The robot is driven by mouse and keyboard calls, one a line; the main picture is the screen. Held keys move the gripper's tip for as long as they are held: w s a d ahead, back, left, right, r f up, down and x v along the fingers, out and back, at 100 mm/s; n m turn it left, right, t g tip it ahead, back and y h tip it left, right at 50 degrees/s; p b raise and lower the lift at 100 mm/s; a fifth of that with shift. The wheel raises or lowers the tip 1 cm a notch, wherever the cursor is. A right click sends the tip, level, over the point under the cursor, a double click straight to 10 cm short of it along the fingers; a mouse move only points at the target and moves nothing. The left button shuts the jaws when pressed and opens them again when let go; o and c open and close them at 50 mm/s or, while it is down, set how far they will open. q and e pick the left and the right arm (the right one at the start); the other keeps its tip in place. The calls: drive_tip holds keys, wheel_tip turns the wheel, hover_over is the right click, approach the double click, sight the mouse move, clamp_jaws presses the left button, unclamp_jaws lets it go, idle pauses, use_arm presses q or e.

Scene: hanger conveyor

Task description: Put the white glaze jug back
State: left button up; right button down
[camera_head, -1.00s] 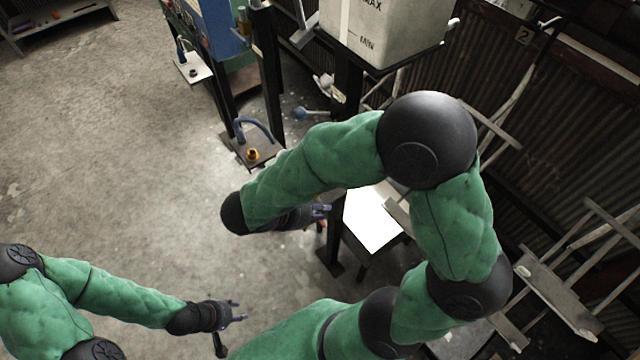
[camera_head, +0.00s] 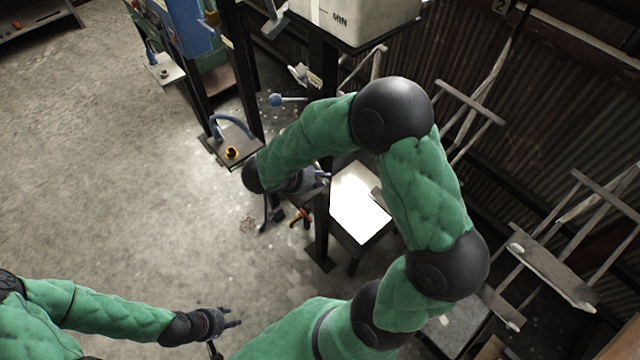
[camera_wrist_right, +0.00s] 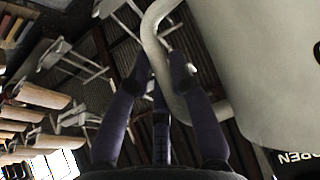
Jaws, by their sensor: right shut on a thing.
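In the right wrist view a large pale off-white vessel, which I take to be the white glaze jug (camera_wrist_right: 255,65), fills the right side. Its curved handle (camera_wrist_right: 152,28) passes between the dark fingers of my right gripper (camera_wrist_right: 165,75), which is shut on it. In the head view my right gripper (camera_head: 322,177) is right of the centre-left post, and I cannot make out the jug there. My left gripper (camera_head: 234,317) is at the lower left, fingers apart and empty, over the floor.
A bright white tabletop (camera_head: 358,205) stands just right of my right gripper. A dark post (camera_head: 322,220) rises beside it, with a MIN-marked tank (camera_head: 370,18) on a shelf above. A small stand (camera_head: 235,145) is at the left. Pale racks (camera_head: 550,275) line the right; floor at left is clear.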

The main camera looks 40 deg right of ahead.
drive_tip(key=shift+w+d+f, duration=0.2)
drive_tip(key=shift+d+f, duration=0.05)
drive_tip(key=shift+f, duration=0.1)
wheel_tip(320, 180, down, 3)
drive_tip(key=shift+w+d+f+b, duration=0.1)
drive_tip(key=shift+f+b, duration=0.05)
drive_tip(key=shift+b, duration=0.65)
drive_tip(key=c, duration=1.1)
unclamp_jaws()
drive_tip(key=shift+f, duration=0.1)
drive_tip(key=p+v, duration=0.3)
drive_tip(key=v, duration=0.9)
